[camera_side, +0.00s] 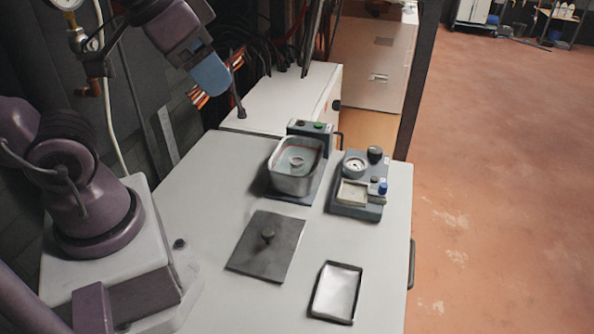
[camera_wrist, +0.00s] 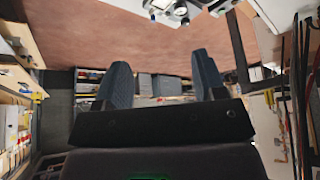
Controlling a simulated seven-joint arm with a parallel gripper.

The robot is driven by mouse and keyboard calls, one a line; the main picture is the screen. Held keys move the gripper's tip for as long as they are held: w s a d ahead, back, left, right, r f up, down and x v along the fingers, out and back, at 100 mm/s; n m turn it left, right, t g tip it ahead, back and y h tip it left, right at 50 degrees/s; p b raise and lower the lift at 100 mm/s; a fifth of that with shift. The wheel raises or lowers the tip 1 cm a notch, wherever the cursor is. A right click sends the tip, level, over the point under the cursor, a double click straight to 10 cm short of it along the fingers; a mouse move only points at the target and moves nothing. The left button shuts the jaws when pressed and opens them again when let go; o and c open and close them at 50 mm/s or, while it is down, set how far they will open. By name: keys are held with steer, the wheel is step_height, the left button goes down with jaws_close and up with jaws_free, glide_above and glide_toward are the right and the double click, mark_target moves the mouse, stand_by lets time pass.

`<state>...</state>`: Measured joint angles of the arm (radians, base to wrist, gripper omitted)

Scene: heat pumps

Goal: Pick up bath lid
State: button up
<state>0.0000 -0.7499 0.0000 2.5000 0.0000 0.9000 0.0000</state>
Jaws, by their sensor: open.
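The bath (camera_side: 294,178) is an open metal tub with liquid and a small ring-shaped item inside. My gripper (camera_side: 240,112) is high above the back left of the table, well apart from the lid. In the wrist view my gripper's two dark fingers (camera_wrist: 160,85) stand apart with nothing between them. The lid cannot be made out in the wrist view.
A grey tray unit (camera_side: 357,208) with a dial, a dark knob and a blue item stands right of the bath. A shallow dark-rimmed tray (camera_side: 337,292) lies right of the lid. The white table (camera_side: 200,215) is bare left of the lid. Cables hang behind.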

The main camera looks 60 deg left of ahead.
stand_by(0.4)
steer(key=shift+c, duration=0.5)
steer(key=shift+a, duration=0.1)
steer(key=m+g, duration=0.6)
steer(key=m, duration=1.2)
glide_toward(268, 232)
steer(key=f, duration=0.5)
steer(key=shift+s, duration=0.35)
steer(key=shift+w+f, duration=0.2)
steer(key=shift+f, duration=2.55)
